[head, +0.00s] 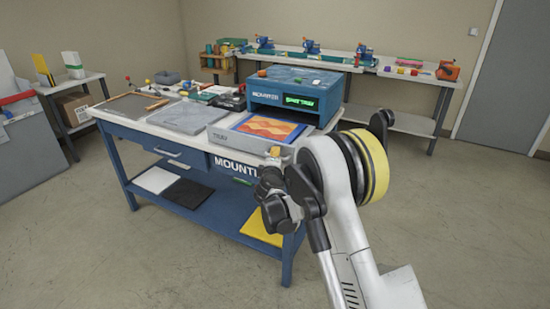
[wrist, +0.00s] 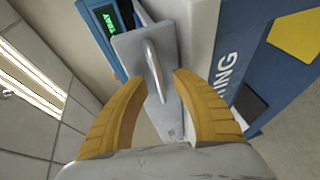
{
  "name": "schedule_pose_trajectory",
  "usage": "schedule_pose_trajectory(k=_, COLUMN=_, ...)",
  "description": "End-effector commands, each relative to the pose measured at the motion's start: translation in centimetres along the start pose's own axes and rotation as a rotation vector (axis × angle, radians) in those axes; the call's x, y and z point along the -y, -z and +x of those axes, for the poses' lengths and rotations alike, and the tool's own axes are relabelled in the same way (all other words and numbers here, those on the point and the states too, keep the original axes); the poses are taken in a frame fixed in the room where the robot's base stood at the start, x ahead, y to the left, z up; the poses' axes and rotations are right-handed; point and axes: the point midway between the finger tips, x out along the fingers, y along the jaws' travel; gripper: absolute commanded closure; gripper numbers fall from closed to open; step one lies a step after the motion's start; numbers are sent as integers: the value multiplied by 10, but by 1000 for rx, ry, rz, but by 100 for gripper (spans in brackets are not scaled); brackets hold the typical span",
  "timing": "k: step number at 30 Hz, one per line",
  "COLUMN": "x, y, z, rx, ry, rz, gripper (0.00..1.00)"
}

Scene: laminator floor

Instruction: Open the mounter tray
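The blue mounter (head: 268,92) stands on the bench, with a lit green display on its front; the display also shows in the wrist view (wrist: 108,22). In the wrist view the grey tray front (wrist: 130,50) carries a pale bar handle (wrist: 155,70). My gripper (wrist: 160,82) is open, its yellow fingers on either side of the handle's lower end. I cannot tell whether they touch it. In the head view my arm partly hides the gripper (head: 275,153).
The blue bench (head: 150,145) also holds a grey flat lid (head: 187,117) and a dark board (head: 130,106). Its lower shelf carries white, black and yellow sheets (head: 260,227). A side bench (head: 405,75) stands behind. The floor at front left is clear.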

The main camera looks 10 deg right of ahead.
Motion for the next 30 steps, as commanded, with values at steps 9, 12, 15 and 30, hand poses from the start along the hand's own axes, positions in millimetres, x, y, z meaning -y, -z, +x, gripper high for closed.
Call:
schedule_pose_trajectory(k=9, x=0, y=1, z=-60, rx=-2, ry=0, rz=-1, gripper=68)
schedule_pose_trajectory(k=12, x=0, y=1, z=-82, rx=-3, ry=0, rz=-1, gripper=68)
schedule_pose_trajectory(k=15, x=0, y=1, z=-99, rx=-2, ry=0, rz=-1, gripper=68)
schedule_pose_trajectory(k=30, x=0, y=1, z=-117, rx=-1, ry=0, rz=0, gripper=68)
